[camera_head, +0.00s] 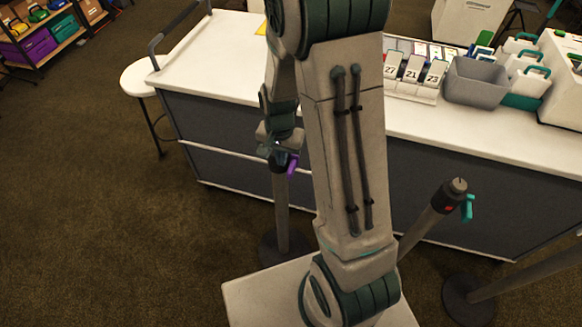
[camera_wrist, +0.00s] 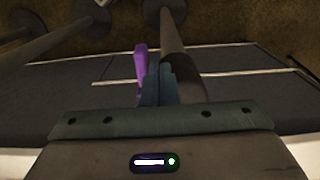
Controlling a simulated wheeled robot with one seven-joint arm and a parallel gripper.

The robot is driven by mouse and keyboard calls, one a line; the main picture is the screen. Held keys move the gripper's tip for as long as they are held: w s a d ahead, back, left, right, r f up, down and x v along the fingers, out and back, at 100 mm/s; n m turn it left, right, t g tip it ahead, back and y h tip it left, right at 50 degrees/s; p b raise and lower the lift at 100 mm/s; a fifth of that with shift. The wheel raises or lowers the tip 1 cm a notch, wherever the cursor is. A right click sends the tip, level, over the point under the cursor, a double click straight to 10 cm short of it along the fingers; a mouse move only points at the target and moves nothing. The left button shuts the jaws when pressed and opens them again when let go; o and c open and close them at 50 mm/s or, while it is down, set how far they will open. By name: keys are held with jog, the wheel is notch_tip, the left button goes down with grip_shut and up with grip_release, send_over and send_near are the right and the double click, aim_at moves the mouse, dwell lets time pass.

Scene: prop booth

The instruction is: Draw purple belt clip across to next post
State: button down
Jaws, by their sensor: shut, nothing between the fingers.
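The purple belt clip (camera_head: 293,166) hangs at the right side of the dark head of the left post (camera_head: 282,205). My gripper (camera_head: 275,151) is at the top of this post, close to the clip, and partly hidden by its own wrist. In the wrist view my gripper's fingers (camera_wrist: 160,84) are together and empty. The purple clip (camera_wrist: 140,66) shows just left of them and the post (camera_wrist: 175,45) just right; whether they touch I cannot tell. Another post (camera_head: 449,193) with a dark head and a teal clip (camera_head: 468,208) leans in view right of my arm.
A long counter (camera_head: 215,58) with a white top stands behind the posts, bearing a grey bin (camera_head: 477,82) and number cards (camera_head: 412,70). A round stool (camera_head: 140,80) is at left. A third post's base (camera_head: 467,298) is at lower right. Carpet is clear at left.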

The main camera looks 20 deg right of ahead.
aim_at(282, 170)
dwell(0.4)
jog(key=shift+f+b, duration=2.45)
jog(key=shift+f, duration=0.5)
jog(key=s+d+b, duration=0.4)
jog(key=s+d, duration=0.7)
jog(key=d, duration=0.4)
jog(key=s+d+b, duration=0.5)
jog(key=s+d, duration=0.5)
jog(key=d, duration=0.5)
jog(key=shift+s, duration=0.4)
jog(key=shift+r, duration=0.1)
notch_tip(282, 170, up, 8)
jog(key=p, duration=0.6)
